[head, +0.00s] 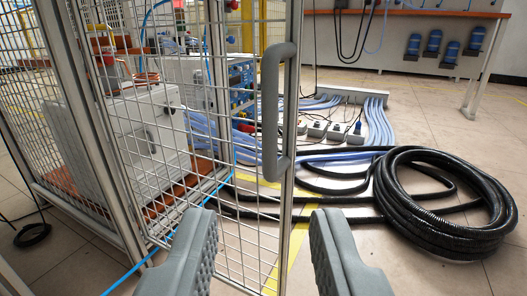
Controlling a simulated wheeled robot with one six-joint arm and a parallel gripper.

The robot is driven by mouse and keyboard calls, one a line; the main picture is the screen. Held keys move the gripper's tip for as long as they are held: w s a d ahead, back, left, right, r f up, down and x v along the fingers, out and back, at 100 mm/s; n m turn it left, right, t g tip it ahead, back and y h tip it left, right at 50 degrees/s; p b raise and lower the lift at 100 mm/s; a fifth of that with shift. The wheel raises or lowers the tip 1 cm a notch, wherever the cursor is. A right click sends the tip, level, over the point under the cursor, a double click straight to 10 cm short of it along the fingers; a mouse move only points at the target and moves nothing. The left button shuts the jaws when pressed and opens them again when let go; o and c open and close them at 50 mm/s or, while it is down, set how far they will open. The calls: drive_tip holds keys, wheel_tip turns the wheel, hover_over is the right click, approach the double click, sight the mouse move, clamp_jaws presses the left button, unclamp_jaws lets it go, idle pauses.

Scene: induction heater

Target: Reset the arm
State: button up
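My gripper (262,232) shows at the bottom middle in the head view. Its two grey ridged fingers are wide apart, with nothing between them but floor and mesh farther off. In front of it is a wire-mesh cage door (232,190) with a metal frame post. A grey handle (272,112) stands upright on that post, above and beyond the fingertips, and I am not touching it.
Behind the mesh stands a pale cabinet (140,140). A large black hose coil (440,205) lies on the floor at right. Blue hoses (375,130) and grey socket boxes (325,130) lie behind. Tiled floor is clear at lower right. A bench (420,12) stands at the back.

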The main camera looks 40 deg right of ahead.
drive_tip(key=w+a+r+t+y, duration=0.1)
drive_tip(key=w+r+y, duration=0.1)
drive_tip(key=r, duration=0.5)
drive_tip(key=w+a+r+y, duration=0.1)
drive_tip(key=w+r+y, duration=0.15)
drive_tip(key=r, duration=0.55)
wheel_tip(320, 180, up, 18)
drive_tip(key=s+n+t+y, duration=0.2)
drive_tip(key=s+y, duration=0.1)
drive_tip(key=y, duration=0.1)
drive_tip(key=s+d+r+n+y, duration=0.1)
drive_tip(key=s+r+n, duration=0.4)
drive_tip(key=s+r, duration=1.8)
drive_tip(key=s+y, duration=0.1)
drive_tip(key=s, duration=0.2)
drive_tip(key=shift+s+d, duration=0.25)
drive_tip(key=shift+s, duration=0.05)
